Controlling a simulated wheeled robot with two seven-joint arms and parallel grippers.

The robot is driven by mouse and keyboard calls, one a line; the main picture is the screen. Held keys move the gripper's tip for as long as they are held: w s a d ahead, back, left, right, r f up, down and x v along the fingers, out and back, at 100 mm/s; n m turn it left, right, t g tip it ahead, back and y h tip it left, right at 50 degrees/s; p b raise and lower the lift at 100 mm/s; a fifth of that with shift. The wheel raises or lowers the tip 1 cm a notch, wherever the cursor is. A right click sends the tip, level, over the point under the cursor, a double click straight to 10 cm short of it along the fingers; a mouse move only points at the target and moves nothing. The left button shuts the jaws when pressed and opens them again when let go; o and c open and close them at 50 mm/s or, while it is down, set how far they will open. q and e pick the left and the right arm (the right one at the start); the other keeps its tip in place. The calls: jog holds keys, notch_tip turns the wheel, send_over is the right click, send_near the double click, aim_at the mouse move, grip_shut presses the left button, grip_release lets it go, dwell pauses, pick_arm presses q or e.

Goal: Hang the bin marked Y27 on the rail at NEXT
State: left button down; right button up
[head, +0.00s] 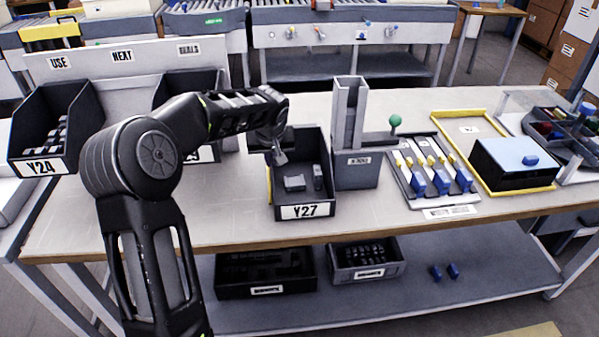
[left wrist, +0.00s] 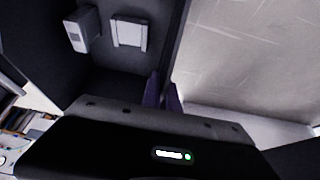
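The black bin marked Y27 (head: 305,212) stands on the workbench, label facing me, with a few grey parts inside. My left gripper (head: 278,155) is at the bin's left wall. In the left wrist view its two fingers (left wrist: 163,95) are close together, one on each side of the thin bin wall (left wrist: 178,40), and look shut on it. The rail board (head: 125,72) stands at the back left with signs USE, NEXT (head: 122,55) and a third. Bin Y24 (head: 40,168) hangs under USE. Another bin (head: 205,153) is under the third sign, its label partly hidden by my arm. Below NEXT no bin shows. My right gripper is out of view.
A grey holder with a tall upright slot (head: 350,115) stands close right of Y27. Further right are a tray of blue-ended tools (head: 432,170) and a yellow-edged tray (head: 465,125). The bench left of Y27 is clear. Two bins sit on the lower shelf (head: 400,290).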

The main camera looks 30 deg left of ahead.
pick_arm(q)
jog(key=shift+r+p, duration=1)
jog(key=shift+r, duration=1)
jog(key=shift+w, duration=0.1)
jog(key=shift+r, duration=0.1)
